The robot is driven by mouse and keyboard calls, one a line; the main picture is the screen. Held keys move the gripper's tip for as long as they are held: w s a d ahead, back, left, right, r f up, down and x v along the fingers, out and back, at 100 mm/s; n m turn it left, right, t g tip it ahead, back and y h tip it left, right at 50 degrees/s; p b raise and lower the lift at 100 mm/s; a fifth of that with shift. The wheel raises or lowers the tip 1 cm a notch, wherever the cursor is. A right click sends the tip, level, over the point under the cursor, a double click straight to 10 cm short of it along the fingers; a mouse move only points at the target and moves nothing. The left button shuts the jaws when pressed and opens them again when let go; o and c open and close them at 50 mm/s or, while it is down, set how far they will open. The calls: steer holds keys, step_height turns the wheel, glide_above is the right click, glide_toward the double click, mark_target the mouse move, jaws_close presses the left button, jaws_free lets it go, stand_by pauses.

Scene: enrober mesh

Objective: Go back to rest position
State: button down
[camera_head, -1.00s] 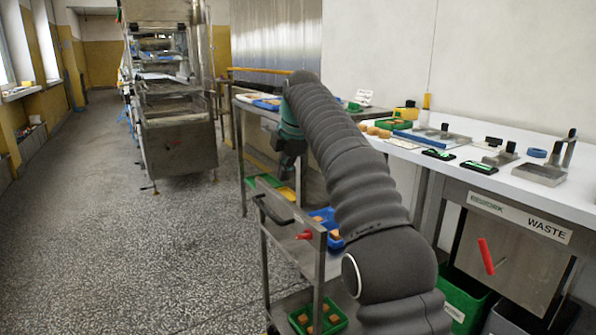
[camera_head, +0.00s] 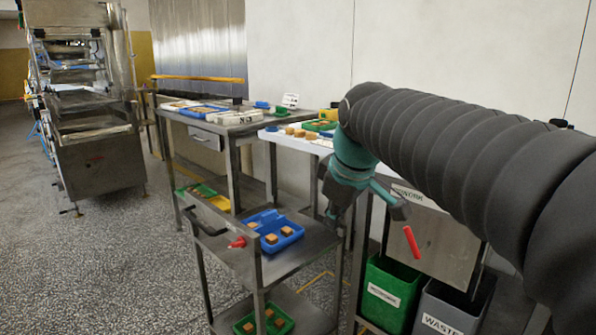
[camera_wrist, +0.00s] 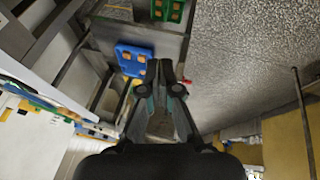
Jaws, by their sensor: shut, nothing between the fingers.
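My gripper (camera_head: 338,207) hangs at the end of my dark ribbed arm, in front of the right end of a metal trolley in the head view. In the wrist view my gripper (camera_wrist: 170,68) has its two dark fingers together, with nothing between them. The trolley (camera_head: 303,262) carries a blue tray (camera_head: 290,238) with several brown pieces on its upper shelf. The blue tray also shows just past the fingertips in the wrist view (camera_wrist: 124,57). Whether the gripper touches the trolley cannot be told.
A green tray (camera_head: 247,327) sits on the trolley's lower shelf. A green bin (camera_head: 387,293) and a grey waste bin (camera_head: 447,316) stand at the right. A metal table (camera_head: 203,125) with trays is behind. A steel machine (camera_head: 95,150) stands at the left; the floor (camera_head: 120,255) before it is clear.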

steer(key=s+d+f+m, duration=0.4)
steer(key=s+f+m, duration=0.1)
steer(key=s+f, duration=0.3)
steer(key=s+d+f+m+h, duration=0.1)
steer(key=s+d+f+m, duration=0.4)
steer(key=s+f, duration=0.3)
steer(key=s, duration=0.3)
steer(key=shift+s+d+t, duration=0.2)
steer(key=shift+s+t, duration=0.1)
